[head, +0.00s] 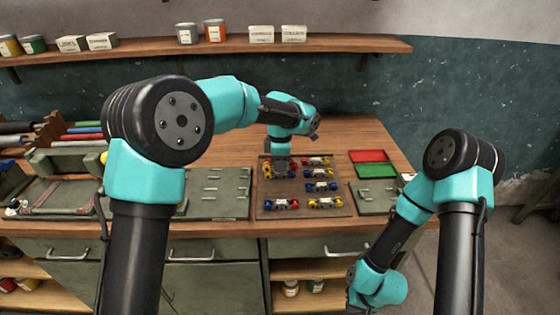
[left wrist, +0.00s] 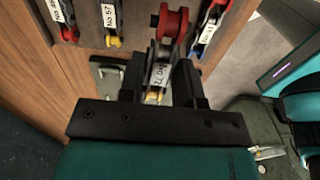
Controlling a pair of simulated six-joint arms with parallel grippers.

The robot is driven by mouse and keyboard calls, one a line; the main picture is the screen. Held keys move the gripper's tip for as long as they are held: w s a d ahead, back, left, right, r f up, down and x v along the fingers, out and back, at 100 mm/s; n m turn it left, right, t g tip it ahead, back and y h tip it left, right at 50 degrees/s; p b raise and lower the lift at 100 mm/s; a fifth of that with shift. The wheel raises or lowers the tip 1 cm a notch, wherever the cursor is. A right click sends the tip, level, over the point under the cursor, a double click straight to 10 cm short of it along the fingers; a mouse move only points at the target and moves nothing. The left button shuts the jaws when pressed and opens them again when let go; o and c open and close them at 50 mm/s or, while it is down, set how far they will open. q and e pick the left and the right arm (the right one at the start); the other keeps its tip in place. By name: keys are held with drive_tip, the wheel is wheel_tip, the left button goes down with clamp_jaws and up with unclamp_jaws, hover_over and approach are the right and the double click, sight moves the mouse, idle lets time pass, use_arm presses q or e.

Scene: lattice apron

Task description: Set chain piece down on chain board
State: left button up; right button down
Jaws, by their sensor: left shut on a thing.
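My left gripper (head: 279,158) is over the back left of the brown chain board (head: 286,191) in the head view. In the left wrist view my left gripper (left wrist: 160,88) is shut on a chain piece (left wrist: 158,72), with a red roller at one end, yellow at the other and a white label between. I cannot tell whether this piece touches the board. Several other chain pieces with red, blue and yellow ends lie on the board, one at its front left (head: 281,204). My right gripper (head: 354,284) hangs low in front of the bench; its jaws are unclear.
A green tray (head: 376,171) and a red tray (head: 369,156) lie right of the board. A grey-green fixture plate (head: 218,203) is to its left, and another plate (head: 372,200) to its right. A wall shelf (head: 340,43) holds tins and boxes.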

sight(280, 191)
use_arm(q)
drive_tip(key=shift+f, duration=4.5)
drive_tip(key=o, duration=1.1)
wheel_tip(280, 191, up, 17)
drive_tip(key=shift+r, duration=0.2)
